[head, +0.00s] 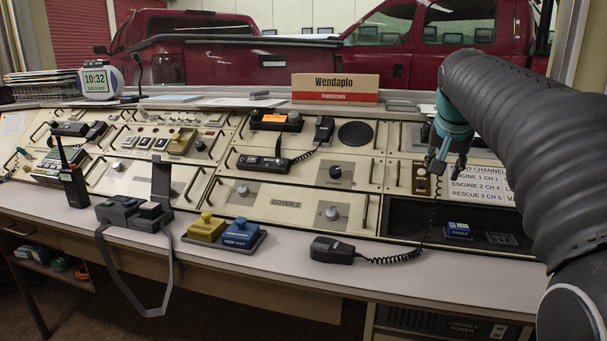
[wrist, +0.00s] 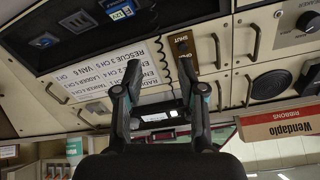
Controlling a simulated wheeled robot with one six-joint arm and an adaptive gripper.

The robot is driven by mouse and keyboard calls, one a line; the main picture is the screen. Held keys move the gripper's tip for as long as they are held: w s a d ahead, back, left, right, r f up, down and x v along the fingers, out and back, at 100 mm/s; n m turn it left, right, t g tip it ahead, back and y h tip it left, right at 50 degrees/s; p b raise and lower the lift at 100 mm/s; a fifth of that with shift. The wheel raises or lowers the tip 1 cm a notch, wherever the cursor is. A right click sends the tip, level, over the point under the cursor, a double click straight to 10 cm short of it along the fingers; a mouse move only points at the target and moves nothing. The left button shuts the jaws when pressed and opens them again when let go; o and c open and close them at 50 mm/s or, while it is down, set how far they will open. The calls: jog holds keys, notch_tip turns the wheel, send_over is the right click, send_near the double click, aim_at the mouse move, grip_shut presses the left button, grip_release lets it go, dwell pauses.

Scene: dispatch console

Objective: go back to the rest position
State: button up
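My gripper (head: 437,166) hangs from my grey, ribbed arm in front of the right part of the console, close to a small brown switch plate (head: 421,178). In the wrist view, which is upside down, my gripper (wrist: 160,90) has its two dark fingers spread apart with nothing held between them. The brown switch plate (wrist: 183,45) shows beyond the fingertips, with a coiled cord beside it. I cannot tell from these views whether a fingertip touches the panel.
The sloped console carries a channel list (head: 480,184), a dark recess with a blue module (head: 458,230), and a hand microphone (head: 332,250) on the front ledge. A Wendaplo box (head: 335,88) stands on the top shelf. A radio (head: 73,178) stands at left.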

jog(key=s+a+f+n, duration=0.1)
jog(key=s+a+f, duration=0.2)
jog(key=s+f, duration=0.2)
jog(key=s+a+f+n+g+y, duration=0.1)
jog(key=s+a+f+n, duration=0.1)
jog(key=s+f, duration=0.4)
jog(key=s+a+f+n, duration=0.2)
jog(key=s+a+f, duration=0.1)
jog(key=s+f, duration=0.2)
jog(key=shift+s+a+f+y, duration=0.1)
jog(key=shift+s+a+y, duration=0.1)
jog(key=shift+s, duration=0.25)
jog(key=shift+s+a+f+y, duration=0.1)
jog(key=shift+s+a+y, duration=0.1)
jog(key=shift+s, duration=0.25)
jog(key=s+a+f, duration=0.2)
jog(key=s+f, duration=0.1)
jog(key=s, duration=0.3)
jog(key=s+a+f+n, duration=0.1)
jog(key=s+a+f, duration=0.1)
jog(key=s, duration=0.4)
jog(key=shift+f+n+y, duration=0.3)
jog(key=shift+f+y, duration=0.1)
jog(key=shift+f, duration=0.2)
